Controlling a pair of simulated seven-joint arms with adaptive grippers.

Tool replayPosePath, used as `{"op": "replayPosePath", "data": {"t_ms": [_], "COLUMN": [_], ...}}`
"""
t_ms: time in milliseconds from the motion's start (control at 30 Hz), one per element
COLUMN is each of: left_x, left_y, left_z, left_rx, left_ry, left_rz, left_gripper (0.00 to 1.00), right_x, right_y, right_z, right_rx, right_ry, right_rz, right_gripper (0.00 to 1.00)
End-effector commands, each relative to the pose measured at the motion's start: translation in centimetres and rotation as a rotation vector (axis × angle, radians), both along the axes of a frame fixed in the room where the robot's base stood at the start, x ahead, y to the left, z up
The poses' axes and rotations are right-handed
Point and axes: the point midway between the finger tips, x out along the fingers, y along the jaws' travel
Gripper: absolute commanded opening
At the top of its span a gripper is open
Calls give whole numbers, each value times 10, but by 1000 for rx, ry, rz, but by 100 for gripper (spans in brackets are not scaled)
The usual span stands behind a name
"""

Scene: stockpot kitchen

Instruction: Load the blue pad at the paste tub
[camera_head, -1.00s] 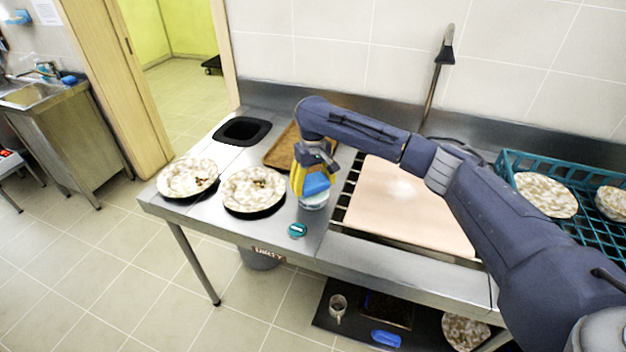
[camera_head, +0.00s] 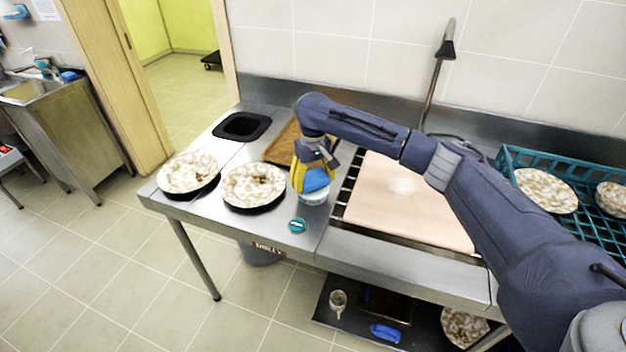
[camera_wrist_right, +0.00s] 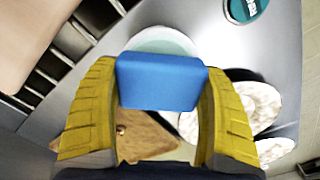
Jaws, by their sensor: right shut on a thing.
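My right gripper (camera_head: 311,180) is shut on the blue pad (camera_head: 315,177), seen between its yellow fingers in the head view. In the right wrist view the pad (camera_wrist_right: 160,82) fills the gap between the fingertips. The paste tub (camera_head: 313,196) is a white round tub on the steel counter, directly under the pad. Its pale rim and contents (camera_wrist_right: 162,40) show behind the pad in the wrist view. Whether the pad touches the paste is hidden. A round teal lid (camera_head: 298,226) lies on the counter near the tub. My left gripper is out of view.
Two soiled speckled plates (camera_head: 254,186) sit left of the tub. A wooden board (camera_head: 283,146) lies behind it. A covered sink or board area (camera_head: 410,205) is to the right, with a teal rack (camera_head: 512,160) of plates beyond. A black-rimmed opening (camera_head: 241,127) is at back left.

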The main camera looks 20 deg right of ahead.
Motion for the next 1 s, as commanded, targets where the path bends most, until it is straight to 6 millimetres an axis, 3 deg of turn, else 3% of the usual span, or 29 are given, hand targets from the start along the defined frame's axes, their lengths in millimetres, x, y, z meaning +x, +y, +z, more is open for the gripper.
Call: {"op": "replayPosePath", "data": {"t_ms": [1000], "left_x": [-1], "left_y": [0], "left_z": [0], "left_rx": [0], "left_ry": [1], "left_rz": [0], "left_gripper": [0], "right_x": [0], "right_y": [0], "right_z": [-10], "right_rx": [0], "right_ry": [1], "right_rz": [0], "right_gripper": [50]}}
